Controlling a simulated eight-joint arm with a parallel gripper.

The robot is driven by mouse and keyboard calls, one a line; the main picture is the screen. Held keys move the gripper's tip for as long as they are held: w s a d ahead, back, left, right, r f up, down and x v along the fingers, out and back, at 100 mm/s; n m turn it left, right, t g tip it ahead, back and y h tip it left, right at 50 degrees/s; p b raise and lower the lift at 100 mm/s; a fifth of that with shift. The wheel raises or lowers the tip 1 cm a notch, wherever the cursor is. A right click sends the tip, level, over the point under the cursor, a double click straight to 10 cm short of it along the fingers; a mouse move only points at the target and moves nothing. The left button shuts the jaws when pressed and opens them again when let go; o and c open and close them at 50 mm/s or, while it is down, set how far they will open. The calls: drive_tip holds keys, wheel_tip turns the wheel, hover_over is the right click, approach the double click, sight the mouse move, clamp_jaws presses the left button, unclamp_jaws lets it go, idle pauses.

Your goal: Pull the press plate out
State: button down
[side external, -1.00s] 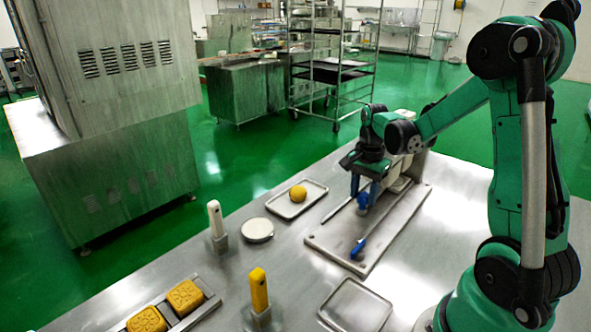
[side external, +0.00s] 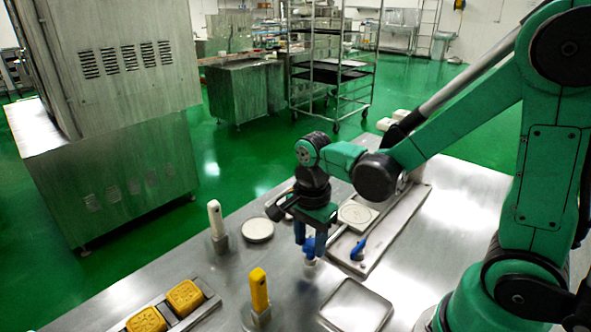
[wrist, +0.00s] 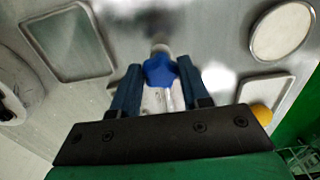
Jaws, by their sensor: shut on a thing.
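My gripper (side external: 306,240) is low over the steel table, left of the machine's base plate (side external: 400,231). It is shut on a blue knob (side external: 310,249), which also shows between the fingers in the wrist view (wrist: 160,71). A pale rod or stem lies at the knob. Whether this knob belongs to the press plate I cannot tell. A pale square block with a round face (side external: 357,214) stands on the base plate. A separate blue handle (side external: 357,249) is at the base plate's near left end.
An empty metal tray (side external: 357,305) lies in front. A white round disc (side external: 257,230), a white-handled tool (side external: 217,228) and a yellow-handled tool (side external: 259,290) stand to the left. Yellow moulded cakes (side external: 184,297) sit at lower left.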

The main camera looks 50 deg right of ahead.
drive_tip(key=shift+a, duration=1.2)
drive_tip(key=shift+c, duration=2.1)
unclamp_jaws()
drive_tip(key=shift+r, duration=2.8)
